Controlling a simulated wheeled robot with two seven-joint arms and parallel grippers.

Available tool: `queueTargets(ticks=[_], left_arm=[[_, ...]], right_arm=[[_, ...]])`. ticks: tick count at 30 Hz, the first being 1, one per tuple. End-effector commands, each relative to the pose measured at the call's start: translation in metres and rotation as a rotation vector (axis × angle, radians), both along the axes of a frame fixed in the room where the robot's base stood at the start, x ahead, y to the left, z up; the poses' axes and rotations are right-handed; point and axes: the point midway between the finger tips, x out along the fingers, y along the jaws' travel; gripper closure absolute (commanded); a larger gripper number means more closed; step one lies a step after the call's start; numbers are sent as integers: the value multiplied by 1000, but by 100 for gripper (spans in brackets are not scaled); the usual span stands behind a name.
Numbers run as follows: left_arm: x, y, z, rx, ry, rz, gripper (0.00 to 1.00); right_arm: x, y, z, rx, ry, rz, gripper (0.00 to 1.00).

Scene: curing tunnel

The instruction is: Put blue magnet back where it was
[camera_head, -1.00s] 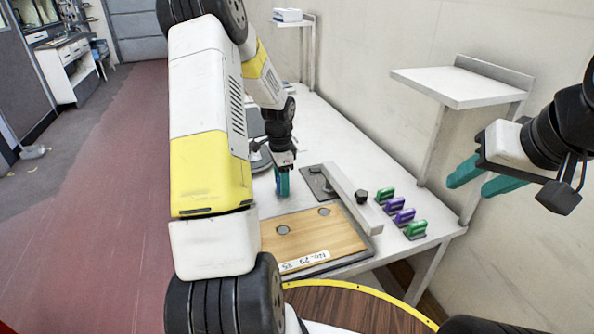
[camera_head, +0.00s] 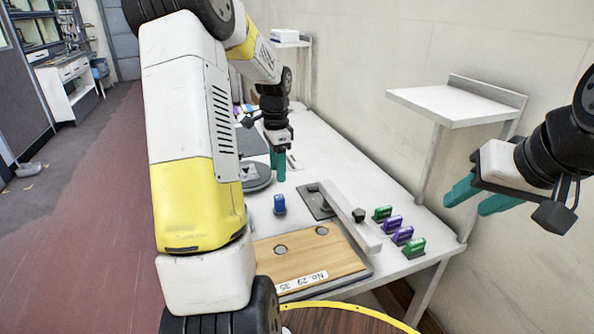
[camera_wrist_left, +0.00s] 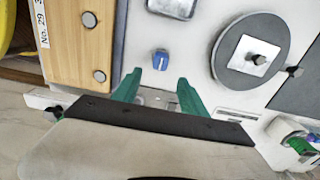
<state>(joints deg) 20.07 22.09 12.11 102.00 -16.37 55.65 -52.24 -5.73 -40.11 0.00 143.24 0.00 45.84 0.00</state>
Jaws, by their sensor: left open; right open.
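My left gripper (camera_head: 278,166) is open and empty, above and behind the magnet in the head view. In the left wrist view its green fingers (camera_wrist_left: 157,90) are apart and the magnet lies beyond their tips, not between them. My right gripper (camera_head: 479,200) is open and empty, in the air right of the table.
A wooden board (camera_head: 300,258) with round metal discs and a label lies at the table's near end. A round grey disc (camera_wrist_left: 262,48) and a white bar (camera_head: 350,218) are nearby. A shelf (camera_head: 450,104) overhangs the right side.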

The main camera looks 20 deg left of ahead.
Motion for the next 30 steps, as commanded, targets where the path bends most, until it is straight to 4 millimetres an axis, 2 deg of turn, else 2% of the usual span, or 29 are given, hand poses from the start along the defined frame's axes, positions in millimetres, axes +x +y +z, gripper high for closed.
queueTargets(ticks=[5, 9, 15, 21, 24, 30], left_arm=[[-23, -22, 45, 7, -70, 94, 50], [-62, -51, 90, -15, -166, 244, 50], [-129, -87, 134, -113, -297, 473, 50], [-194, -114, 150, -268, -384, 680, 50], [-216, -123, 151, -341, -407, 755, 50], [-236, -131, 149, -416, -416, 829, 50]], right_arm=[[0, 0, 0, 0, 0, 0, 56], [0, 0, 0, 0, 0, 0, 56], [0, 0, 0, 0, 0, 0, 56], [0, 0, 0, 0, 0, 0, 56], [0, 0, 0, 0, 0, 0, 56], [0, 0, 0, 0, 0, 0, 56]])
